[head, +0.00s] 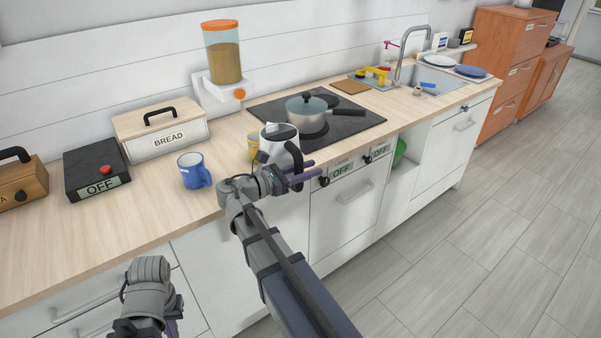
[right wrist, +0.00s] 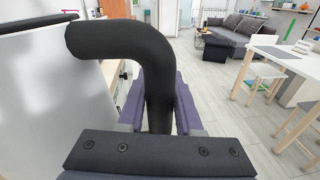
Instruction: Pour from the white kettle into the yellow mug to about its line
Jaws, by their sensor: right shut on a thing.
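The white kettle (head: 275,147) with a black handle (head: 294,160) is in front of the hob in the head view. It looks close to upright; any slight tilt is hard to tell. My right gripper (head: 303,176) is shut on the handle, which also stands between the purple fingers in the right wrist view (right wrist: 158,110). The yellow mug (head: 253,146) is on the counter just left of the kettle, partly hidden behind it. Its line and contents do not show. My left gripper (head: 172,324) is low at the bottom left, cut by the frame edge, its fingers mostly hidden.
A blue mug (head: 194,171) stands left of the yellow one. A pot (head: 307,107) sits on the black hob (head: 345,121) behind the kettle. A bread box (head: 163,140), a black box marked OFF (head: 97,168) and a dispenser (head: 223,65) line the counter (head: 130,222). The front-left counter is clear.

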